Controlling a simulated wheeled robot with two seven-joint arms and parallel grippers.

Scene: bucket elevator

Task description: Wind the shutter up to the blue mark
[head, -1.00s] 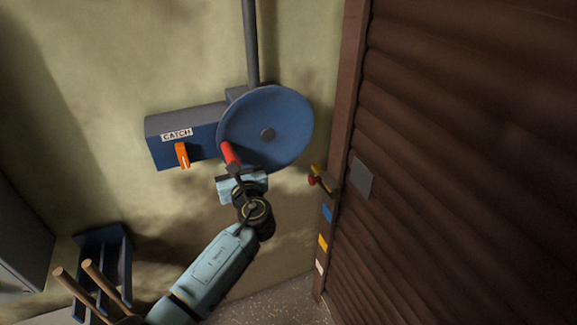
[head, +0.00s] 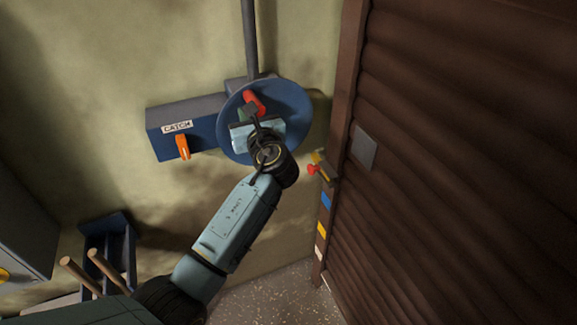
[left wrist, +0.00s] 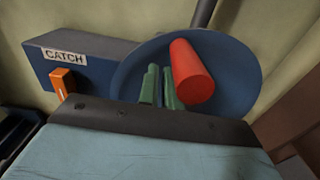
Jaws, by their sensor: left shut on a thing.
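The blue round wheel (head: 291,101) is on the wall. My left gripper (head: 249,108) is shut on its red handle (head: 254,101), which stands at the wheel's upper left. In the left wrist view the red handle (left wrist: 191,72) shows beside the green fingers, and the grip itself is partly hidden. The brown ribbed shutter (head: 460,160) fills the right, with a grey plate (head: 364,148) on it. The blue mark (head: 326,200) is on the jamb, above a yellow mark (head: 321,230) and a pale mark (head: 317,262). My right gripper is out of view.
A blue box labelled CATCH (head: 188,140) with an orange lever (head: 183,147) sits left of the wheel. A yellow part with a red knob (head: 313,170) sticks out from the jamb. A blue rack (head: 110,250) with wooden handles stands lower left.

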